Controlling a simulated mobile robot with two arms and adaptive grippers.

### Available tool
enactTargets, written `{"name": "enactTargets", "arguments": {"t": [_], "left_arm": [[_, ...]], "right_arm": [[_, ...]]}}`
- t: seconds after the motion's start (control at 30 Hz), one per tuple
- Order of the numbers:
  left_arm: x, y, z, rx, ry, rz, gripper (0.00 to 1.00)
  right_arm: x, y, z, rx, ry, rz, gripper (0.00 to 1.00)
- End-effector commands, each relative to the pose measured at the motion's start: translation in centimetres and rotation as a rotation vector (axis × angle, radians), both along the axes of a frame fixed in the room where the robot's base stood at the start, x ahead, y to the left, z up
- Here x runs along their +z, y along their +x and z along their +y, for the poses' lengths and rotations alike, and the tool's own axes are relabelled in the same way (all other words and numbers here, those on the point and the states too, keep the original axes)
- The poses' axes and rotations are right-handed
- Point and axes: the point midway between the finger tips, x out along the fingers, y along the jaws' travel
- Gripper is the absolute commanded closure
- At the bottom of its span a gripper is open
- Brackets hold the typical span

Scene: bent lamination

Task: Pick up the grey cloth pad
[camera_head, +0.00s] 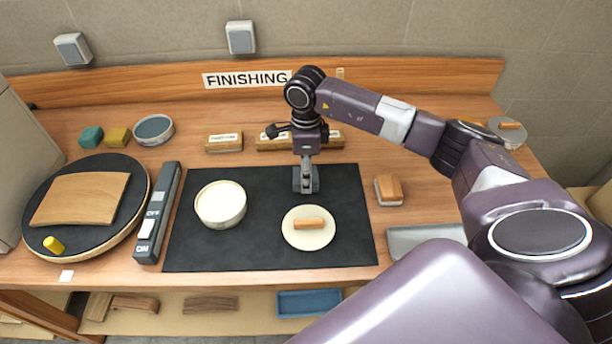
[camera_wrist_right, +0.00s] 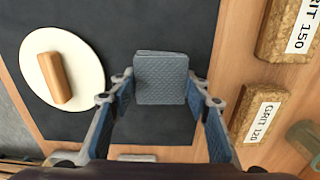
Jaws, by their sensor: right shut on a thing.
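The grey cloth pad (camera_wrist_right: 160,80) is a small folded, textured blue-grey piece between my right fingertips in the wrist view. My right gripper (camera_head: 306,186) is shut on it, one finger at each side. It is over the far part of the black mat (camera_head: 262,181) in the head view, where the fingers largely hide the pad. I cannot tell whether the pad touches the mat. My left gripper is not in view.
A cream bowl (camera_head: 220,204) and a pale disc with a wooden handle (camera_head: 308,228) are on the mat. Labelled grit blocks (camera_head: 224,142) line the back. A round turntable (camera_head: 128,168) holding a bent wooden sheet (camera_head: 80,199) is at left. A wood-topped block (camera_head: 388,190) is right of the mat.

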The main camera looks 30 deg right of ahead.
Motion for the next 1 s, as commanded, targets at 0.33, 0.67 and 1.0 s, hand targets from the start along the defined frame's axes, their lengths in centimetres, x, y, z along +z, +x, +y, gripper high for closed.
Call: {"name": "enactTargets", "arguments": {"t": [0.33, 0.67, 1.0], "left_arm": [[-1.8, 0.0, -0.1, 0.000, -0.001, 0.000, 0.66], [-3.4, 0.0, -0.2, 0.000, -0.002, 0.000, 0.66], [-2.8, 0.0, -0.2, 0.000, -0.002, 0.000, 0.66]], "right_arm": [[5.2, 0.2, 0.0, 0.001, -0.001, -0.009, 0.74], [15.3, 0.1, 0.0, -0.001, -0.002, -0.006, 0.74], [19.3, 0.0, 0.0, 0.000, -0.001, -0.001, 0.74]]}}
